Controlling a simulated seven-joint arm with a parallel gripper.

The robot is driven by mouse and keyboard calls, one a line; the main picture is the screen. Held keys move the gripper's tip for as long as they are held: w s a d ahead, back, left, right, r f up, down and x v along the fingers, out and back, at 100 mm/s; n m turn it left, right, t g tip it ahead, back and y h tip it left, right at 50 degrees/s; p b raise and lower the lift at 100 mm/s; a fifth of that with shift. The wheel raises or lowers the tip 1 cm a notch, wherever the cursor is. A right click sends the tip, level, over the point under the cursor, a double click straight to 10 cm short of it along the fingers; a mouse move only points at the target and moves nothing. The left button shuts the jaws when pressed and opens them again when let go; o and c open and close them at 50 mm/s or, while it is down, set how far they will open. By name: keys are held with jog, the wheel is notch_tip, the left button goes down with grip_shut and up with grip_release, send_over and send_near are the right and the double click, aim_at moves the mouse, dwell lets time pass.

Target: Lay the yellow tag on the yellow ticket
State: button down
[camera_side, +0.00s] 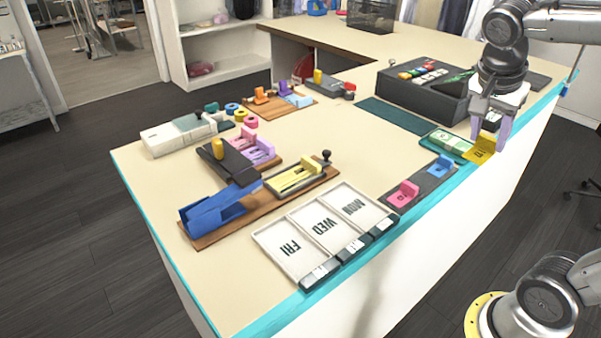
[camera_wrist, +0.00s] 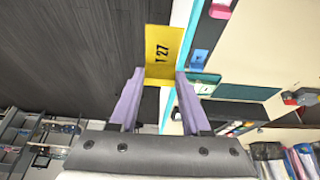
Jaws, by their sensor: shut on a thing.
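My gripper (camera_side: 488,135) is at the right end of the counter, by its turquoise front edge. Its two lilac fingers are shut on the yellow tag (camera_side: 481,151). In the wrist view the yellow tag (camera_wrist: 163,47) shows the print "T 27" and sticks out past the fingertips, over the dark floor and beside the counter edge. A gap under the tag is hard to judge. I cannot pick out a separate yellow ticket for sure in either view.
A dark strip (camera_side: 424,184) beside the tag carries a pink piece (camera_side: 404,193) and a blue piece (camera_side: 441,166). A green tray (camera_side: 447,144) lies close to my gripper. Three day-marked trays (camera_side: 325,226) stand along the front edge. A black box (camera_side: 425,92) stands behind.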

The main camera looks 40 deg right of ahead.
dwell(0.3)
jog(key=shift+r+m, duration=0.2)
jog(key=shift+m, duration=0.1)
jog(key=w+r+m, duration=0.1)
jog(key=w+r, duration=0.5)
jog(key=w, duration=0.3)
jog(key=n, duration=0.2)
send_over(296, 176)
jog(key=a, duration=0.2)
notch_tip(296, 176, down, 14)
jog(key=shift+f, duration=4.1)
jog(key=shift+f, duration=0.3)
